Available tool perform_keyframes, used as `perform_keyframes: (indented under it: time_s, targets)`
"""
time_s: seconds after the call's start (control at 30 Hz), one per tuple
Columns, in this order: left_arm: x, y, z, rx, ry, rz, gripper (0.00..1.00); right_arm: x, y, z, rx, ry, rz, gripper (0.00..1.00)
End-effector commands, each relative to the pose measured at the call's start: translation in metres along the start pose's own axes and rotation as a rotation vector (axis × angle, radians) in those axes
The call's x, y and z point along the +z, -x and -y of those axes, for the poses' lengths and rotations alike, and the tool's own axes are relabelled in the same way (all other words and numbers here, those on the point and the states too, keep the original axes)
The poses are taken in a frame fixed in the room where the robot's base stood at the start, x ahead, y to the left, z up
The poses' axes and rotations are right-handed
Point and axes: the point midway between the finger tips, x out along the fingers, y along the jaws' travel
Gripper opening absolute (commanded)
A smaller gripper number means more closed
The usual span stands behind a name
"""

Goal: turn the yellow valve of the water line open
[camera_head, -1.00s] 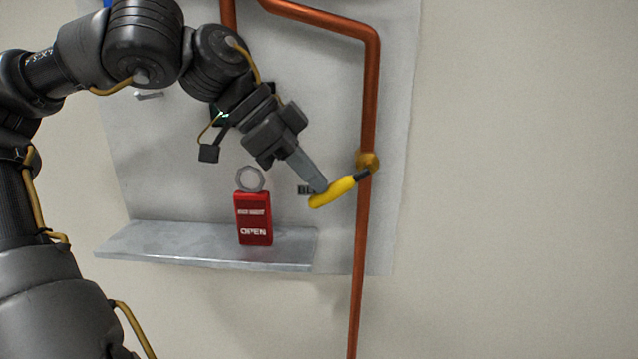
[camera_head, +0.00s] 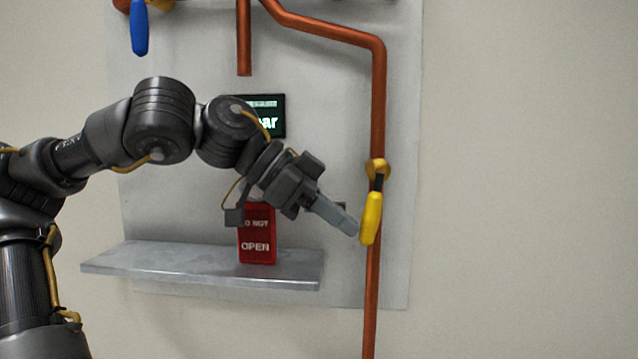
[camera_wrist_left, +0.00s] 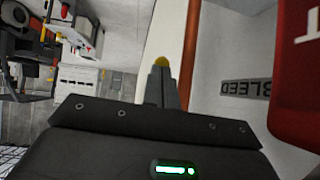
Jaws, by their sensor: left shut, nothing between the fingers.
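The yellow valve handle (camera_head: 371,218) hangs down almost in line with the vertical copper pipe (camera_head: 377,110). My right gripper is not in view.
A red "DO NOT OPEN" tag (camera_head: 257,245) stands on the metal shelf (camera_head: 200,262), behind and below my left wrist. A blue handle (camera_head: 139,30) hangs at the upper left. A display (camera_head: 268,102) is partly hidden by my arm. The wall right of the pipe is clear.

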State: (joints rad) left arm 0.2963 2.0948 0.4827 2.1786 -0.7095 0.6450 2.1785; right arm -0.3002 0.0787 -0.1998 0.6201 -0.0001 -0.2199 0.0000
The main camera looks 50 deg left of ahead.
Motion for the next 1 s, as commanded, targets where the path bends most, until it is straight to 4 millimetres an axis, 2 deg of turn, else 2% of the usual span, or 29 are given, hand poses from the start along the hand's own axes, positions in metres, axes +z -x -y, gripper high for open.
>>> perform_keyframes:
  time_s: [0.33, 1.0]
  targets:
    - [0.000, -0.012, -0.001, 0.000, -0.001, 0.000, 0.00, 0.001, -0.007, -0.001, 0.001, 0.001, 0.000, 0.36]
    - [-0.001, -0.013, -0.001, -0.001, -0.002, -0.001, 0.00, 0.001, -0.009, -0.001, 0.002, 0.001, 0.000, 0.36]
